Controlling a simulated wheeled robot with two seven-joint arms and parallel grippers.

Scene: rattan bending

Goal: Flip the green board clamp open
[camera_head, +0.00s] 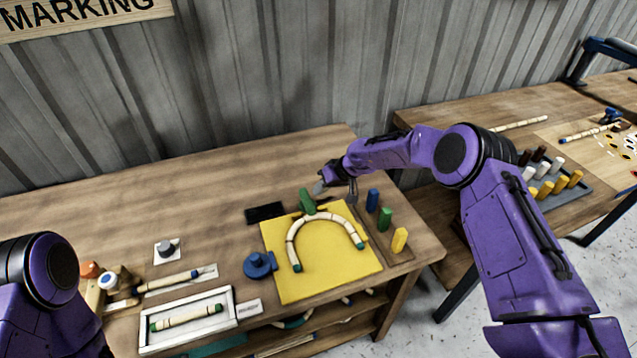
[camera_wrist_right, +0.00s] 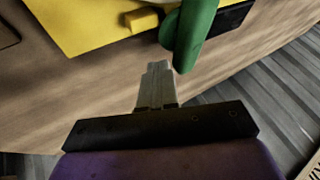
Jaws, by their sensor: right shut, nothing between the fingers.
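The yellow board (camera_head: 335,272) lies on the table with a U-shaped bent rattan strip (camera_head: 293,232) on it. The green board clamp (camera_head: 307,201) stands at the board's back edge, by the top of the rattan curve. In the right wrist view the green clamp (camera_wrist_right: 196,32) shows as a rounded bar just past my fingertips. My right gripper (camera_head: 320,187) is shut and empty, just behind and right of the clamp. Its fingers (camera_wrist_right: 157,70) look close to the clamp's end; I cannot tell whether they touch. My left gripper is out of view.
Blue, green and yellow pegs (camera_head: 385,218) stand in a row right of the board. A black block (camera_head: 265,212) and a blue round tool (camera_head: 259,265) lie left of it. A white tray (camera_head: 187,322) is at front left. The table's back left is clear.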

